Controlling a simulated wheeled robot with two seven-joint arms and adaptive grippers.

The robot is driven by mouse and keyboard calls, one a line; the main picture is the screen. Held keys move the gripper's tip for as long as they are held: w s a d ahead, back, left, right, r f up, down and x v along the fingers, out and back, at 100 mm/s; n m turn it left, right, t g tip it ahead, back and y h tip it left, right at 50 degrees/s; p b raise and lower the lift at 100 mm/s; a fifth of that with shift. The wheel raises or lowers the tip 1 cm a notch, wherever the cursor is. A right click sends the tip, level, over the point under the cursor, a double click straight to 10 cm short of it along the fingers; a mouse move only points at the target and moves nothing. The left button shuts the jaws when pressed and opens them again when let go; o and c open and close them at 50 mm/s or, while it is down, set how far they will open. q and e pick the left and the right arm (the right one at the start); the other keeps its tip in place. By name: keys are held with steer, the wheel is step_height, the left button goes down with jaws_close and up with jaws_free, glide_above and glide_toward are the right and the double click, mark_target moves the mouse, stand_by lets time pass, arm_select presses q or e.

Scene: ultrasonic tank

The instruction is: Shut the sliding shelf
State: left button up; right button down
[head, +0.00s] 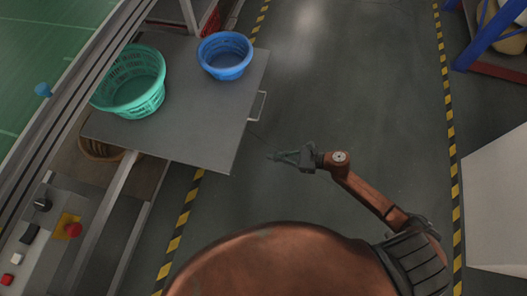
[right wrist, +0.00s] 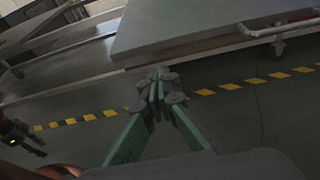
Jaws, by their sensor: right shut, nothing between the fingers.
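The sliding shelf (head: 196,125) is a flat grey board pulled out from the rack at the left of the head view, over the floor. Its wire handle (head: 262,106) is on its right edge. My right gripper (head: 271,157) is shut and empty, to the lower right of the shelf and apart from it. In the right wrist view the closed fingertips (right wrist: 159,76) are below the near edge of the shelf (right wrist: 180,30), and the handle (right wrist: 275,30) is at the upper right. A dark gripper-like part, perhaps my left gripper (right wrist: 22,140), shows at the left, its jaws unclear.
A green basket (head: 140,105) and a blue basket (head: 225,72) stand on the shelf. A brown basket (head: 97,150) sits beneath it. A control panel with a red button (head: 73,229) is at the lower left. The floor (head: 340,90) right of the shelf is clear.

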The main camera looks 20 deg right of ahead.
arm_select(q)
steer(key=w+d+r+b, duration=0.1)
steer(key=w+r+b, duration=0.1)
steer(key=w+r, duration=0.1)
steer(key=shift+w+r, duration=0.4)
steer(key=shift+r, duration=0.4)
arm_select(e)
steer(key=x, duration=1.2)
steer(key=shift+w+a+r, duration=0.25)
steer(key=shift+r, duration=0.1)
